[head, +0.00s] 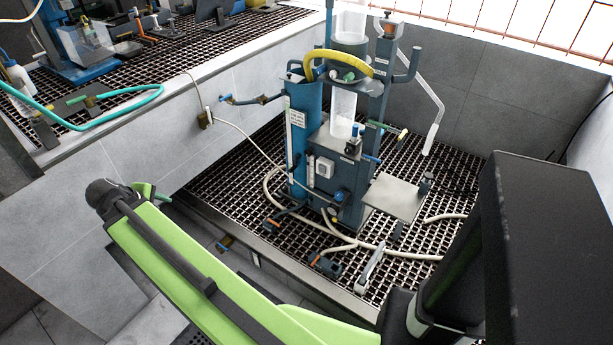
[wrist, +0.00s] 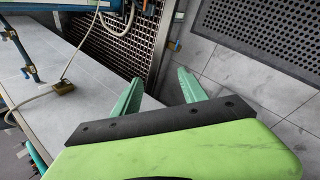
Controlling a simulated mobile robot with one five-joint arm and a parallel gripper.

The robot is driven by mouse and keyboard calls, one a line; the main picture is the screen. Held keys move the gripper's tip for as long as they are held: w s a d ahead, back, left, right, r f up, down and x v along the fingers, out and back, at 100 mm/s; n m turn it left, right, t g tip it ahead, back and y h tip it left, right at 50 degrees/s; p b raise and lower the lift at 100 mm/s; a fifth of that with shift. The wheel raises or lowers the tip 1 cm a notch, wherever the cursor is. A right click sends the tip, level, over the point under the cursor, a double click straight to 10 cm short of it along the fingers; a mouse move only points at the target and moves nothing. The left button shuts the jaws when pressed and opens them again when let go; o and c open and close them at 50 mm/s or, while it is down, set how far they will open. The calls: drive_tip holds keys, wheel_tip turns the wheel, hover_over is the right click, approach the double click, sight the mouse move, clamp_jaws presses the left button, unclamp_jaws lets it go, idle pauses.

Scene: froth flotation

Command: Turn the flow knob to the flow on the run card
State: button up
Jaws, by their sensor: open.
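The blue flotation machine (head: 299,130) stands on the grating in the middle of the head view, with clear cylinders on it. A small dark round knob (head: 337,196) sits low on its front; I cannot tell whether it is the flow knob. A white label (head: 297,118) is on the blue column, too small to read; I cannot tell whether it is the run card. My gripper (wrist: 158,88) shows two green fingers spread apart with nothing between them, above the wall ledge and floor. It is well away from the machine.
A pale ledge (head: 100,138) runs at the left with a teal hose (head: 120,92) on it. Open grating (head: 240,165) lies left of the machine.

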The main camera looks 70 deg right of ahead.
drive_tip(key=s+d+f+n+g+h+b, duration=0.1)
drive_tip(key=s+d+f+h+b, duration=0.15)
drive_tip(key=d+b, duration=0.35)
drive_tip(key=s+d+f+n+h+b, duration=0.1)
drive_tip(key=s+d+f+b, duration=0.25)
drive_tip(key=d, duration=0.45)
drive_tip(key=s+d+f+n+g+h+b, duration=0.1)
drive_tip(key=s+d+f+n+h+b, duration=0.1)
drive_tip(key=d+f+b, duration=0.35)
drive_tip(key=n+g+h+b, duration=0.3)
drive_tip(key=n+h+b, duration=0.35)
drive_tip(key=b, duration=0.75)
approach(306, 152)
drive_tip(key=shift+n+y, duration=0.25)
drive_tip(key=shift+y, duration=0.25)
drive_tip(key=x, duration=1)
drive_tip(key=shift+d+r, duration=0.2)
drive_tip(key=shift+d, duration=0.05)
drive_tip(key=shift+c, duration=0.4)
clamp_jaws()
